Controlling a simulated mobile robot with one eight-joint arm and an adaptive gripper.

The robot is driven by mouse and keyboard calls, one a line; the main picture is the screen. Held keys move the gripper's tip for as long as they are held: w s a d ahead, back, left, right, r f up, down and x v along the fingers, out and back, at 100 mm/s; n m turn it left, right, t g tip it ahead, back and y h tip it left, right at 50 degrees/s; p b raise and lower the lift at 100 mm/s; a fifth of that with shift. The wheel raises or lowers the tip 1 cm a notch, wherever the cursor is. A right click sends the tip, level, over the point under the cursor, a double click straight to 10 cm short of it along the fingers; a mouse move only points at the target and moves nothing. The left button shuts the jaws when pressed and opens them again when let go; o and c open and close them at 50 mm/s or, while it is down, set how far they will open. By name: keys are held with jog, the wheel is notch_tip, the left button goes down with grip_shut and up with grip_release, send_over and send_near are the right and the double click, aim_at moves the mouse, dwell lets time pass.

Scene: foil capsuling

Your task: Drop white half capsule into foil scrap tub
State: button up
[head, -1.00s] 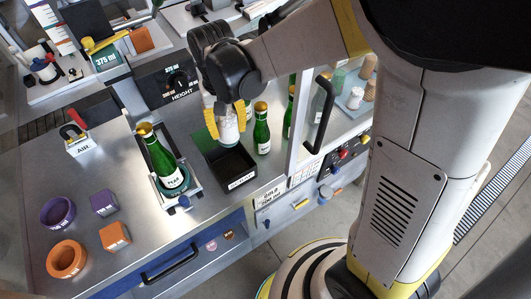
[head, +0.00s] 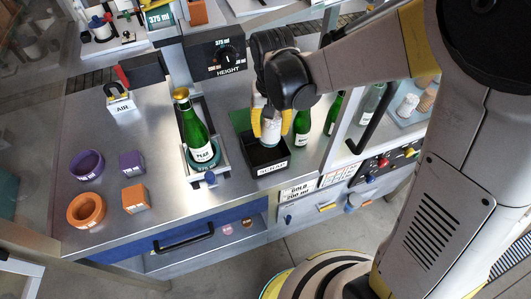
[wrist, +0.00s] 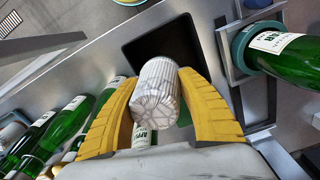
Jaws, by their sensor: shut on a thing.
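My gripper (head: 270,125) has yellow fingers and is shut on the white half capsule (head: 270,132). In the wrist view the capsule (wrist: 156,92) is a ribbed white cylinder between the two fingers (wrist: 158,100). The foil scrap tub (head: 268,168) is a black open box with a label on its front. My gripper holds the capsule over the back part of the tub's opening. In the wrist view the tub's dark interior (wrist: 185,38) lies beyond the capsule. Whether the capsule's lower end is below the rim is hard to tell.
A green bottle with a gold top (head: 196,135) stands in a cradle left of the tub. Green bottles (head: 302,125) stand close on the right. Purple (head: 86,164) and orange (head: 86,210) rings and blocks lie at left. The counter between is clear.

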jog(key=o, duration=0.8)
jog(key=shift+c, duration=0.2)
notch_tip(320, 180, up, 12)
jog(key=shift+r, duration=0.1)
